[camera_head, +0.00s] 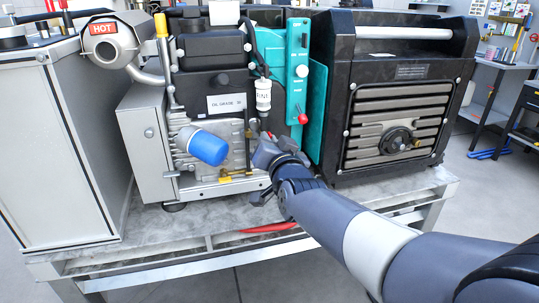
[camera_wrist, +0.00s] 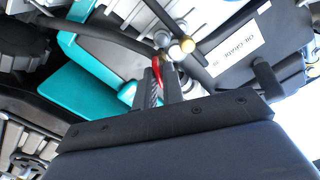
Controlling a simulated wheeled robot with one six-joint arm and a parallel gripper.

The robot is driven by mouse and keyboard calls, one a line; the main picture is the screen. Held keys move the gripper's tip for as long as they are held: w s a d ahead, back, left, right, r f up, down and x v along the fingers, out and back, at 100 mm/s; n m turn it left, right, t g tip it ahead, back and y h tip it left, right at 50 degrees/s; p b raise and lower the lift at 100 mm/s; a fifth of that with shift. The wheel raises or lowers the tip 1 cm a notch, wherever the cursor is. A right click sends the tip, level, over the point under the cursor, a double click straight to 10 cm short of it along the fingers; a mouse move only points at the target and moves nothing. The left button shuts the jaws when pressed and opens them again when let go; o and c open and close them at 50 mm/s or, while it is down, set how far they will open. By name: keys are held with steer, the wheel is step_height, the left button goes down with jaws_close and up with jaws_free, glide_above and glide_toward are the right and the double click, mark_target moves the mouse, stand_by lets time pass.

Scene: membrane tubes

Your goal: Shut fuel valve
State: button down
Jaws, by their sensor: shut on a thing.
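The fuel valve's small red lever (camera_wrist: 157,72) shows in the wrist view, between my fingertips, just below round brass and metal fittings (camera_wrist: 187,45). My gripper (camera_wrist: 160,82) is shut on this red lever. In the head view my gripper (camera_head: 266,148) reaches in at the lower front of the engine, right of the blue filter (camera_head: 208,147). There the lever and valve body are mostly hidden by the gripper.
A teal panel (camera_head: 299,70) with a red-knobbed lever (camera_head: 303,118) stands just above and right of my gripper. A black generator housing (camera_head: 400,75) is at right. A brass fitting (camera_head: 227,178) sits low left.

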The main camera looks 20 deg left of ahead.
steer(key=m+b, duration=0.4)
steer(key=m, duration=0.2)
steer(key=m+b, duration=0.4)
steer(key=m, duration=0.2)
steer(key=shift+d+f+b, duration=0.1)
steer(key=shift+f+b, duration=0.1)
steer(key=shift+b, duration=0.15)
steer(key=shift+m, duration=0.3)
steer(key=c, duration=1.6)
jaws_free()
steer(key=shift+p+v, duration=0.7)
steer(key=shift+v, duration=4.65)
